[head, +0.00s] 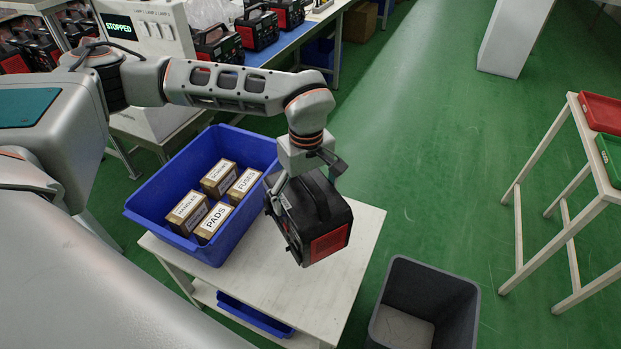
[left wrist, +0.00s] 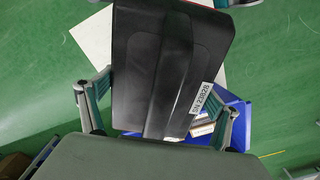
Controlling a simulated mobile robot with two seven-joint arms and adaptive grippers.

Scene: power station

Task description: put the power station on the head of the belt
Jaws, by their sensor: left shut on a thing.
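A black and red power station (head: 318,222) with a top handle hangs tilted over the right part of a white table (head: 345,262) in the head view. My left gripper (head: 305,170) is shut on it from above. In the left wrist view the power station (left wrist: 165,70) fills the middle, with a serial label on its side and the gripper's fingers on both sides of it. The belt (head: 275,45) is at the back, blue, with several similar power stations on it. A machine beside it shows "STOPPED". My right gripper is not in view.
A blue bin (head: 165,232) with several labelled boxes stands on the white table, left of the held unit. A grey open bin (head: 425,300) is at the front right. A rack (head: 560,190) with red and green trays stands at the right. Green floor between is clear.

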